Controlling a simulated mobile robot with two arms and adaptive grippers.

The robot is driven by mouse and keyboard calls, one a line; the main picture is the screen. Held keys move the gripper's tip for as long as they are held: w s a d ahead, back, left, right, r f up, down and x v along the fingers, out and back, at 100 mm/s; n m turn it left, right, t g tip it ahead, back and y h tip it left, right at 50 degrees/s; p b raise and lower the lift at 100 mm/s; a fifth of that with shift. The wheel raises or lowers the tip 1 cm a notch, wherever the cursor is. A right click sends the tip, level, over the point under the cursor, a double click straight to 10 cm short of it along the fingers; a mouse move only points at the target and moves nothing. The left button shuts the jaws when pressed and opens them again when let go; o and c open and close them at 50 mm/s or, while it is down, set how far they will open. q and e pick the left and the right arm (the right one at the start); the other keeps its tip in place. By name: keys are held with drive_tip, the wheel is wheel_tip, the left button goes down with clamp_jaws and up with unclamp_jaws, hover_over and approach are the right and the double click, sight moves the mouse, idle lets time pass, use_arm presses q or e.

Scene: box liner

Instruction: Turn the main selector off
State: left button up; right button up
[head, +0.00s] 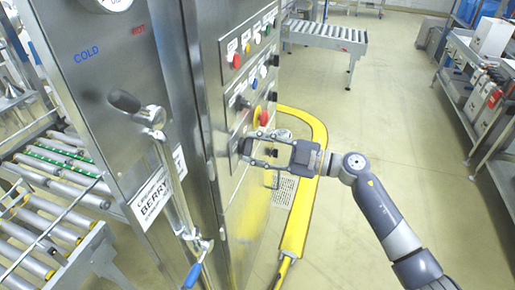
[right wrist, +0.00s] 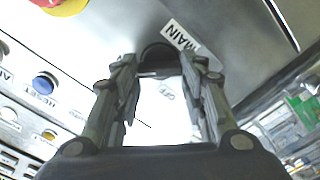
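The main selector is a black round knob (right wrist: 159,56) beside a white "MAIN" label (right wrist: 180,36) on the steel panel in the right wrist view. My right gripper (right wrist: 160,66) points at the panel, its two fingers apart with the knob between their tips. Whether the fingers touch the knob is unclear. In the head view my right gripper (head: 247,148) is at the lower part of the cabinet's control panel and partly covers the selector. The knob's pointer direction is not readable. My left gripper is not in view.
A red emergency button on yellow (head: 262,117) sits just above the right gripper. Several other buttons, including a blue one (right wrist: 44,84), are close by. A yellow floor rail (head: 308,190) runs beside the cabinet. Roller conveyors (head: 60,185) stand left. Open floor lies right.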

drive_tip(key=shift+f+n, duration=0.1)
drive_tip(key=shift+n, duration=0.2)
drive_tip(key=shift+f+n+b, duration=0.15)
drive_tip(key=shift+n+b, duration=2.55)
drive_tip(key=shift+n, duration=0.2)
drive_tip(key=shift+f+n+b, duration=0.15)
drive_tip(key=shift+n+b, duration=2.5)
drive_tip(key=shift+n, duration=0.25)
drive_tip(key=shift+f+n+b, duration=0.15)
drive_tip(key=shift+n+b, duration=2.55)
drive_tip(key=shift+n, duration=0.2)
drive_tip(key=o, duration=1.1)
drive_tip(key=shift+c, duration=0.2)
drive_tip(key=shift+r, duration=0.1)
